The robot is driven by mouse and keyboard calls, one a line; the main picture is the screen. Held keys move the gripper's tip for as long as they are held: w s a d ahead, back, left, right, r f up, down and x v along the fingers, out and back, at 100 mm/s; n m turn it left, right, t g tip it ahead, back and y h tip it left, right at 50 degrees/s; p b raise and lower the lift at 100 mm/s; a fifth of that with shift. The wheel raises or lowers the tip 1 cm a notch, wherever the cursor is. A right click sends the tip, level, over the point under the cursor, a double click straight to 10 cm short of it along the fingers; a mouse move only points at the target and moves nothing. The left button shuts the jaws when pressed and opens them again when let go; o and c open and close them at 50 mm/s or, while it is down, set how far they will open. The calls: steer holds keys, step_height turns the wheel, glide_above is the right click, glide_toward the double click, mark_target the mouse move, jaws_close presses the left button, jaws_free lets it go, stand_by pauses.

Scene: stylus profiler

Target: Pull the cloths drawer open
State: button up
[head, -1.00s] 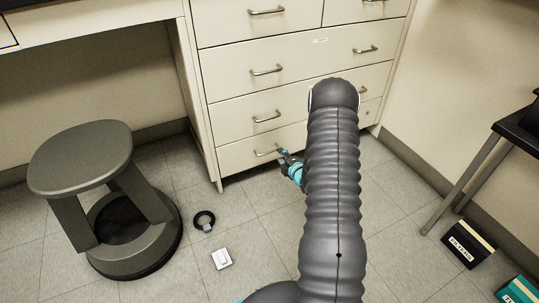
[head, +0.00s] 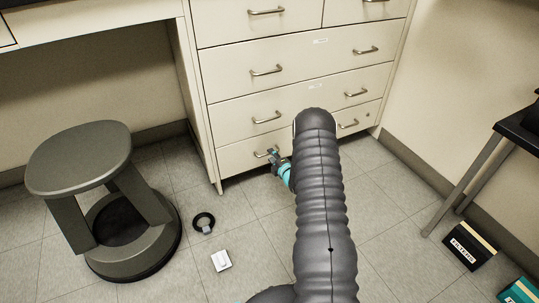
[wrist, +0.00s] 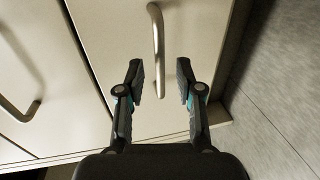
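The cream drawer cabinet stands at the back, all its visible drawers shut. Small labels on some fronts are too small to read, so I cannot tell which is the cloths drawer. My gripper (head: 273,156) is at the left handle (head: 262,153) of the bottom drawer (head: 236,157). In the wrist view my gripper (wrist: 161,82) is open, its two dark fingers apart. The metal bar handle (wrist: 158,45) runs between and beyond the fingertips, with a visible gap to each finger. My arm hides part of the lower drawer fronts.
A grey stool (head: 80,157) stands at the left. A black ring-shaped object (head: 203,222) and a small white object (head: 221,260) lie on the floor. Boxes (head: 470,246) and a dark-topped table (head: 519,128) are at the right. Floor before the cabinet is otherwise clear.

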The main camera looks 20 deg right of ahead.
steer(key=shift+x, duration=1.6)
jaws_close()
